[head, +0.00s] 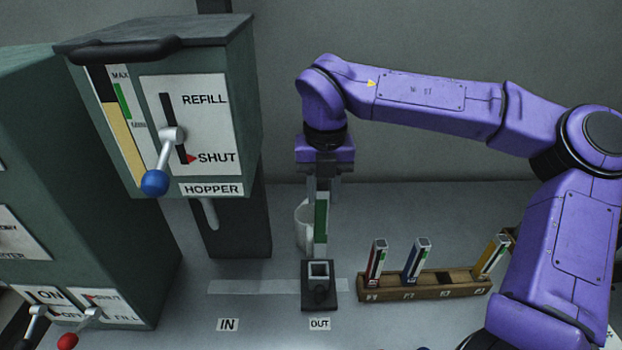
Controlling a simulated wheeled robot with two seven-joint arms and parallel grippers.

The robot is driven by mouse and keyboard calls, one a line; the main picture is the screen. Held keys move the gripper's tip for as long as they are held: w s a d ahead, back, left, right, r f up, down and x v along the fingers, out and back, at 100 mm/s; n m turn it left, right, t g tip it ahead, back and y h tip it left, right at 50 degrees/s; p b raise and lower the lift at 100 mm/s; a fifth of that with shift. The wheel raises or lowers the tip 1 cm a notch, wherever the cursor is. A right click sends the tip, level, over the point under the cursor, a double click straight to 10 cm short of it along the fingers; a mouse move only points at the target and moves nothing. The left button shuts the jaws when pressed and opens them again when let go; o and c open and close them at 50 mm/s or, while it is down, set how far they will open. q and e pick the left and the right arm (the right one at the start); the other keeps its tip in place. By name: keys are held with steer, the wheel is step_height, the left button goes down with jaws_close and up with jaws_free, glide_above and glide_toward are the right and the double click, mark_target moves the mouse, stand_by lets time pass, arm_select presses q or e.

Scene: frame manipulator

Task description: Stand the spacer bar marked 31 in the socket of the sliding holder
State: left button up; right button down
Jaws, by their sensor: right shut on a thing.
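My right gripper (322,178) points down and is shut on a green and pale spacer bar (321,219), which hangs upright below it. No number can be read on the bar. The dark sliding holder (320,295) stands at the right end of its track, by the OUT label. Its square socket shows at the top. The bar's lower end appears just above or behind the socket in the picture; I cannot tell whether it touches the holder. My left gripper is out of view.
A wooden rack (425,290) to the right holds a red bar (376,263), a blue bar (416,261) and a yellow bar (490,257), with one empty slot. A white cup (302,226) stands behind the held bar. The green hopper (225,105) is at the left.

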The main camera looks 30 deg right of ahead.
mark_target(321, 235)
steer(key=shift+s+f+b, duration=0.95)
steer(key=shift+f+b, duration=0.05)
steer(key=shift+f, duration=0.25)
steer(key=w+f+b, duration=0.2)
steer(key=f, duration=0.1)
steer(key=w+f+b, duration=0.1)
steer(key=shift+f, duration=0.4)
steer(key=f+b, duration=0.1)
steer(key=s+f+b, duration=0.2)
steer(key=shift+s+a+f, duration=0.2)
steer(key=shift+a+f, duration=0.15)
steer(key=shift+w+f+b, duration=0.15)
steer(key=shift+f+b, duration=0.15)
steer(key=shift+b, duration=0.05)
steer(key=shift+w+d+f, duration=0.2)
steer(key=shift+w, duration=0.1)
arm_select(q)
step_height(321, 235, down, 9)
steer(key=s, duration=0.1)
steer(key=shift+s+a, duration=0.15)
